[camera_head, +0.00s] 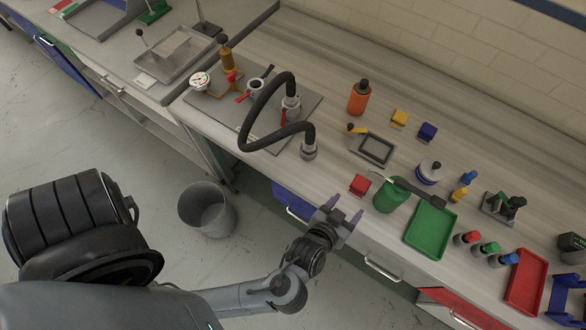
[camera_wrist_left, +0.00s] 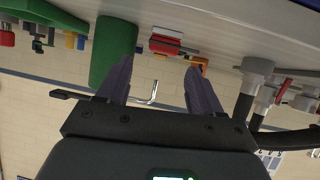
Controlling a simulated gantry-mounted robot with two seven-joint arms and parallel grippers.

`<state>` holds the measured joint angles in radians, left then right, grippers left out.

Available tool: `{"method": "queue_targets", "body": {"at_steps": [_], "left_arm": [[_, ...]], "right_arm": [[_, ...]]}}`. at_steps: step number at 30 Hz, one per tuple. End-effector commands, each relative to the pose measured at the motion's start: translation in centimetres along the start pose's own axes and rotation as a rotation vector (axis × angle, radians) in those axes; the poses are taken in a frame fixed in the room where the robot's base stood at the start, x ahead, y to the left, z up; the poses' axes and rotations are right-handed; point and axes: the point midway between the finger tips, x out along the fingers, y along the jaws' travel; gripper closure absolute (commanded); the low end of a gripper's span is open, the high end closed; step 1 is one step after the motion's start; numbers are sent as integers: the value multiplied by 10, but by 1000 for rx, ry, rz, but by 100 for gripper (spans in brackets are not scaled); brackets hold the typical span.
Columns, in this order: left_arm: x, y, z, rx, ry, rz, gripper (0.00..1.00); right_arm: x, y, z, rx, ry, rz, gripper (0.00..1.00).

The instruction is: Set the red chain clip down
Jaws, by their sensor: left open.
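The red chain clip (camera_head: 360,185) rests on the bench top near its front edge, left of a green cylinder (camera_head: 391,196). My left gripper (camera_head: 346,208) is open and empty just in front of the clip, by the bench edge. In the left wrist view, which is upside down, the red clip (camera_wrist_left: 165,44) shows beyond the gap between the open fingers (camera_wrist_left: 159,63), apart from them. The green cylinder (camera_wrist_left: 112,50) stands close beside one finger there. My right gripper is not in view.
A yellow clip (camera_head: 399,118) and a blue clip (camera_head: 427,131) lie farther back. A grey frame tray (camera_head: 374,150) is behind the red clip. A green tray (camera_head: 430,228) with a dark-handled tool near it is to the right. A black hose (camera_head: 245,122) arches at left.

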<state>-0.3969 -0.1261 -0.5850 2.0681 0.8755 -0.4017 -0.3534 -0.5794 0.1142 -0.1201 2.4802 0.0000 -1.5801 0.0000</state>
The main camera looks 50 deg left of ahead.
Motion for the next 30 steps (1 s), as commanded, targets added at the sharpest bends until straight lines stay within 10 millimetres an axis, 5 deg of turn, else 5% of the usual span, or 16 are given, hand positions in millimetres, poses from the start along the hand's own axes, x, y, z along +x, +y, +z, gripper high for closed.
{"method": "queue_targets", "body": {"at_steps": [7,18,30], "left_arm": [[-13,-31,23,63,-290,215,34],[-80,-112,52,328,-708,231,34],[-94,-129,55,382,-778,202,34]], "right_arm": [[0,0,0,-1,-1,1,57],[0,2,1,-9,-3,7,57],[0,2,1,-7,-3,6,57]]}}
